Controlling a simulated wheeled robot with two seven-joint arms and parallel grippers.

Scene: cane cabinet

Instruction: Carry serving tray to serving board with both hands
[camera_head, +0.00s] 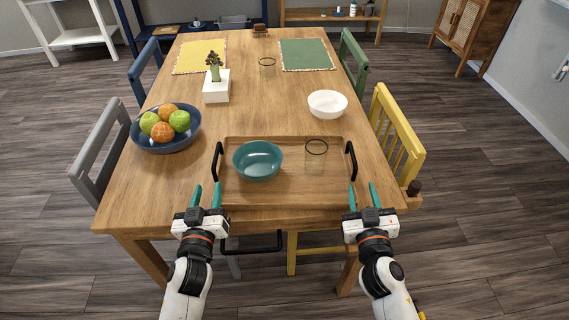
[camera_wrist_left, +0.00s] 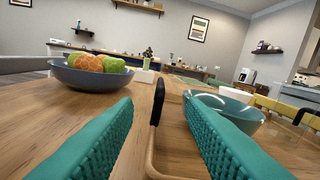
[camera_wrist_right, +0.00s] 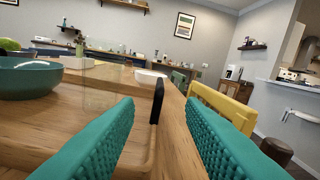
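The wooden serving tray (camera_head: 285,195) lies on the near part of the table, with a black handle on its left side (camera_head: 218,162) and one on its right side (camera_head: 351,160). A teal bowl (camera_head: 258,161) and a clear glass (camera_head: 316,154) stand on it. My left gripper (camera_head: 207,195) is open near the tray's front left corner; in the left wrist view the left handle (camera_wrist_left: 157,102) appears between its fingers, ahead of them. My right gripper (camera_head: 362,195) is open near the front right corner, with the right handle (camera_wrist_right: 157,101) ahead between its fingers. I make out no serving board for certain.
A blue fruit bowl (camera_head: 166,142) stands left of the tray. A white bowl (camera_head: 327,104), a white planter (camera_head: 216,88), another glass (camera_head: 267,67) and yellow (camera_head: 201,57) and green (camera_head: 306,54) placemats lie farther back. Chairs, including a yellow one (camera_head: 397,136), line the sides.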

